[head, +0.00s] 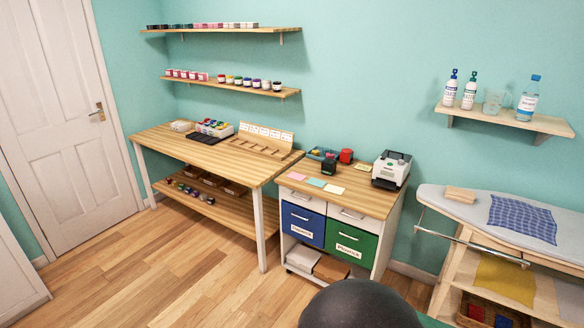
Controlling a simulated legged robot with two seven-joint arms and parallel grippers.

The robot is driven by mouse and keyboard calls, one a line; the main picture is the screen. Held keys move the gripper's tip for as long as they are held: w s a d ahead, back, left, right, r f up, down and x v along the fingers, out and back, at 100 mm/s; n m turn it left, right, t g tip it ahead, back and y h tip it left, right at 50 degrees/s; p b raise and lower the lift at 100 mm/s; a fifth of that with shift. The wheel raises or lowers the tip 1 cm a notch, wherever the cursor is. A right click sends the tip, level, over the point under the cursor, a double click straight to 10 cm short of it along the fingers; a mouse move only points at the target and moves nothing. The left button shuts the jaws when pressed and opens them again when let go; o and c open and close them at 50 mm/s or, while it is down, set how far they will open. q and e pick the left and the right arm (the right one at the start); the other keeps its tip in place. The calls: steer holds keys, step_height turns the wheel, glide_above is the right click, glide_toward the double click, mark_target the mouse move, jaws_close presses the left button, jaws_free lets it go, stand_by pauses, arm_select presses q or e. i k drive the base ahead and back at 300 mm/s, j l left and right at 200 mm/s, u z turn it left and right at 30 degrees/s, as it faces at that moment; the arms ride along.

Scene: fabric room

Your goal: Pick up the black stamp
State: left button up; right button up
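A small dark, black-looking object that appears to be the black stamp (328,167) stands on the wooden top of the white drawer cabinet (372,204). It is near the back middle of that top. A red object (346,156) stands just behind it to the right, and a bluish tray (318,153) lies behind it to the left. The stamp's fine detail is too small to tell. Neither of my grippers is in view, and nothing touches the stamp.
A white machine (391,169) stands at the cabinet's right. Coloured paper notes (316,183) lie along its front. A long wooden workbench (190,148) adjoins on the left. An ironing board (460,208) stands to the right. The wooden floor (140,270) at left front is clear.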

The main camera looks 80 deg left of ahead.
mark_target(328, 167)
steer(key=u, duration=2.55)
steer(key=i+j, duration=0.2)
steer(key=i, duration=0.4)
steer(key=i+j+u, duration=0.1)
steer(key=i, duration=0.5)
steer(key=i+j, duration=0.25)
steer(key=i, duration=0.4)
